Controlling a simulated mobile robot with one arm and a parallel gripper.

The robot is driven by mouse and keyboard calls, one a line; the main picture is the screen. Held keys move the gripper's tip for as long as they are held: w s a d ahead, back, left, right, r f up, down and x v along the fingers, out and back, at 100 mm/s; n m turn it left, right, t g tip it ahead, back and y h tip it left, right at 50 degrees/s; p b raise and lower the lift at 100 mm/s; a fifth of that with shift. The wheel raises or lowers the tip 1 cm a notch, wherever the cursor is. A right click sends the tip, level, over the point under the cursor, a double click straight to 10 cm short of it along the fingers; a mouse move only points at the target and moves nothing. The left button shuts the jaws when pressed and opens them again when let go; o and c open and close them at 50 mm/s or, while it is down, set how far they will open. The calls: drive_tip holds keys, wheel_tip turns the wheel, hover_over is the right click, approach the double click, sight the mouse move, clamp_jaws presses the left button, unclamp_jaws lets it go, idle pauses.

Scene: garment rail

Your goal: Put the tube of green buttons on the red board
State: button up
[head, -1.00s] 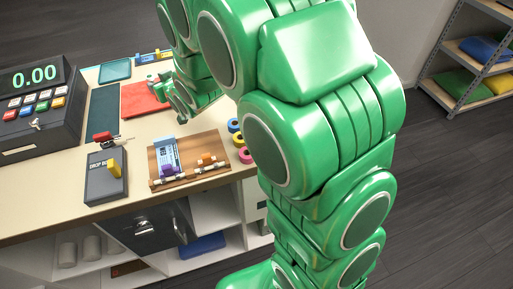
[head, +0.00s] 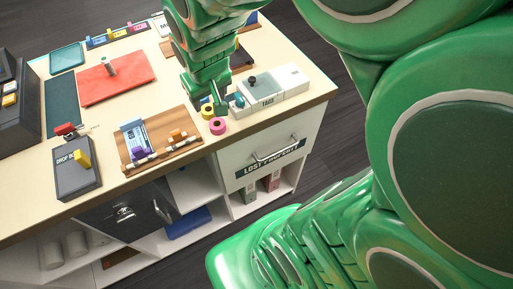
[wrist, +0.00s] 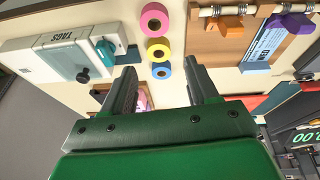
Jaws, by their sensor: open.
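The red board (head: 130,82) lies flat on the counter at the upper left of the head view. A small grey-green cylinder (head: 107,66) stands upright on it; it may be the tube of green buttons, but its contents are too small to make out. My gripper (head: 212,104) is well to the right of the board, low over the counter by the tape rolls. In the wrist view my gripper (wrist: 161,78) has its two fingers wide apart with nothing held. A red strip at the right of that view (wrist: 258,104) may be the board's edge.
Yellow (head: 207,111) and pink (head: 217,126) rolls stand by my gripper; a blue roll (wrist: 164,66) shows in the wrist view. A white TAGS box (head: 272,92) is to the right. A wooden tray (head: 185,155) and drop box (head: 76,180) lie in front.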

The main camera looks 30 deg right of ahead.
drive_tip(key=s+r+g, duration=0.1)
drive_tip(key=s+g, duration=0.1)
drive_tip(key=s, duration=0.8)
drive_tip(key=s+d+r+m+g, duration=0.1)
drive_tip(key=s+r+g, duration=0.1)
drive_tip(key=s, duration=0.8)
drive_tip(key=shift+s+d+r+g, duration=0.2)
drive_tip(key=shift+d+r+g, duration=0.1)
drive_tip(key=shift+g, duration=0.4)
